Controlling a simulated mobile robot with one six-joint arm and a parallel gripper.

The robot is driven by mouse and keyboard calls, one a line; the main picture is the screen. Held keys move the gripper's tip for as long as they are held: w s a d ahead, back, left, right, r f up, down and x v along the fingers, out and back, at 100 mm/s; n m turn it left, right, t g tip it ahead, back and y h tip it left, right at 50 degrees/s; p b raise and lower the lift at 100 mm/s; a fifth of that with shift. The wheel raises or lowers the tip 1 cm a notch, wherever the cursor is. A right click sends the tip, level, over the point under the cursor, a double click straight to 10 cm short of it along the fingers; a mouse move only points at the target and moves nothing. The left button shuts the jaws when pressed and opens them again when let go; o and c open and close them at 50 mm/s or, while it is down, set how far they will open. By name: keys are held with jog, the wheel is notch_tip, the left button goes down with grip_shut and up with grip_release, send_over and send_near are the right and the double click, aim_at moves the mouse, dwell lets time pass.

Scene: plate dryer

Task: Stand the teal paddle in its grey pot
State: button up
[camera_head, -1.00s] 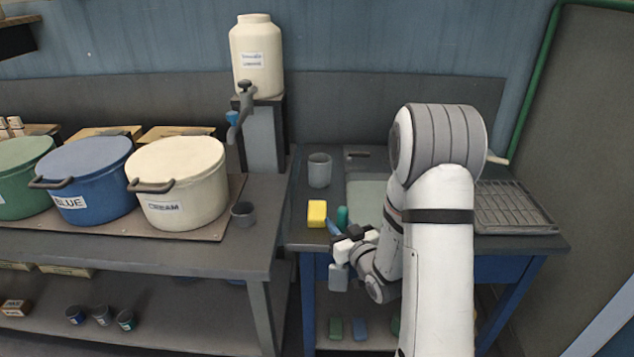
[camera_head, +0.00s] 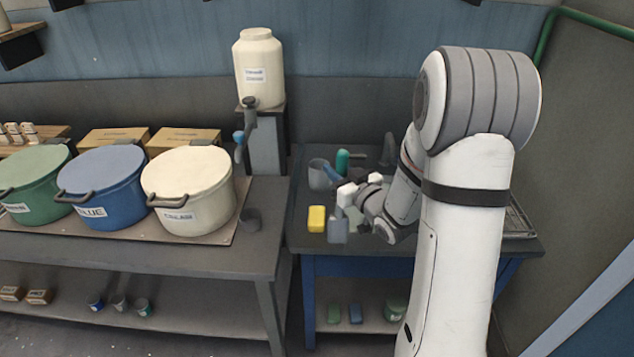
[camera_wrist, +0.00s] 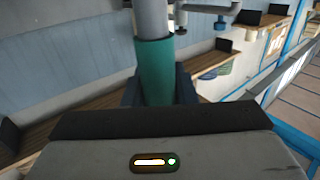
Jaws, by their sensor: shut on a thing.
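The teal paddle shows as a short upright teal piece (camera_head: 342,161) in the head view, at my gripper's tip. In the wrist view its teal grip (camera_wrist: 155,72) stands between the dark blue fingers, with a grey shaft running up out of the frame. My gripper (camera_head: 336,174) is shut on it; the gripper also shows in the wrist view (camera_wrist: 158,92). The grey pot (camera_head: 317,177) stands on the table just left of the fingers. The paddle is beside or behind the pot's rim in the head view; its lower end is hidden.
A yellow block (camera_head: 316,219) lies in front of the pot. A cream dispenser (camera_head: 259,65) stands behind. My arm hides most of the table's right side.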

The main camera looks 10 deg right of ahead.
notch_tip(320, 180, up, 23)
jog(key=w+n+g+y, duration=0.2)
jog(key=n+g+y, duration=0.1)
jog(key=n+y, duration=0.1)
jog(key=shift+w+a+g+y, duration=0.3)
jog(key=shift+g+y, duration=0.1)
jog(key=shift+y, duration=0.5)
